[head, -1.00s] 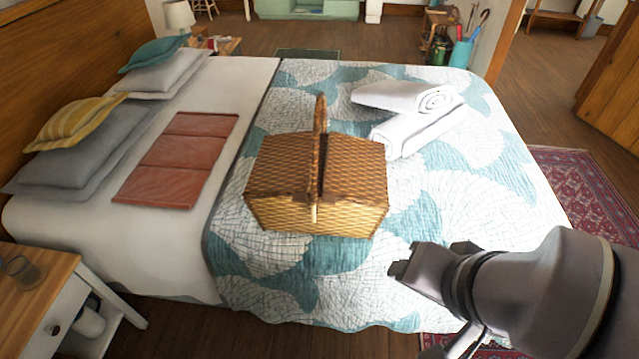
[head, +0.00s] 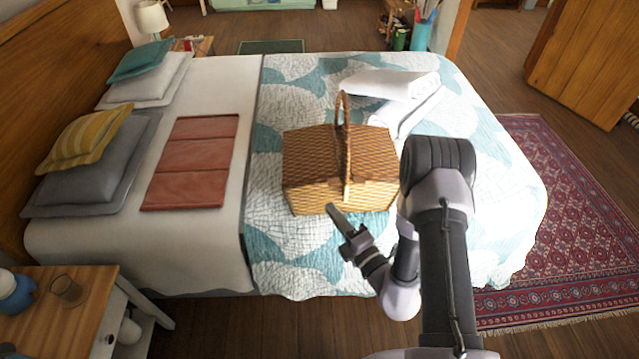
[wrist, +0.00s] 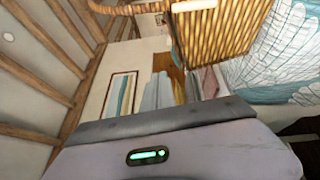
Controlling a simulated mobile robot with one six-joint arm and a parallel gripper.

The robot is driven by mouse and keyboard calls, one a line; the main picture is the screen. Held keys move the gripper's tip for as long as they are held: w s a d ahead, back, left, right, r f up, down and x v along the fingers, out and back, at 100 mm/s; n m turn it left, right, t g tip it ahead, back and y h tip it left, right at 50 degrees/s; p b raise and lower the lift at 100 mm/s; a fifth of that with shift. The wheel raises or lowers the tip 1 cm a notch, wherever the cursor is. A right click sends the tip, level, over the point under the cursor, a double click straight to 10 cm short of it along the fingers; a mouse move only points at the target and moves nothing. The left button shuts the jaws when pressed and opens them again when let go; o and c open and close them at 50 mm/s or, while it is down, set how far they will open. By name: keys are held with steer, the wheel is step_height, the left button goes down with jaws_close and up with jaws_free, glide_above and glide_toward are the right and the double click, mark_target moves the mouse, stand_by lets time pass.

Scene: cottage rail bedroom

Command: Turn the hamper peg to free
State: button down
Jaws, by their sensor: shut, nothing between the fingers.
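The wicker hamper (head: 315,170) stands upright on the bed quilt with its lids down and its handle (head: 342,110) raised. A small pale upright piece (head: 347,190) at the middle of its front looks like the peg; its turn is too small to tell. My gripper (head: 331,209) is shut and empty, its tip just before the hamper's lower front, left of and below that piece. Whether the tip touches the wicker I cannot tell. In the wrist view the hamper (wrist: 212,35) shows tilted at the top, and the peg cannot be made out.
White rolled towels (head: 390,85) lie behind the hamper. A folded reddish cloth (head: 192,160) lies to its left on the white bedding. A nightstand (head: 85,290) with a glass (head: 66,290) stands at the lower left. The quilt left of the hamper is clear.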

mark_target(346, 194)
step_height(346, 194, down, 4)
steer(key=d+m+h, duration=0.2)
steer(key=m+h, duration=0.1)
steer(key=b+x, duration=0.1)
steer(key=x, duration=0.8)
steer(key=shift+w+d+b, duration=0.1)
steer(key=shift+d+b, duration=0.1)
steer(key=shift+b, duration=0.1)
steer(key=shift+d+b, duration=0.6)
steer(key=shift+d, duration=1.4)
steer(key=shift+r, duration=0.1)
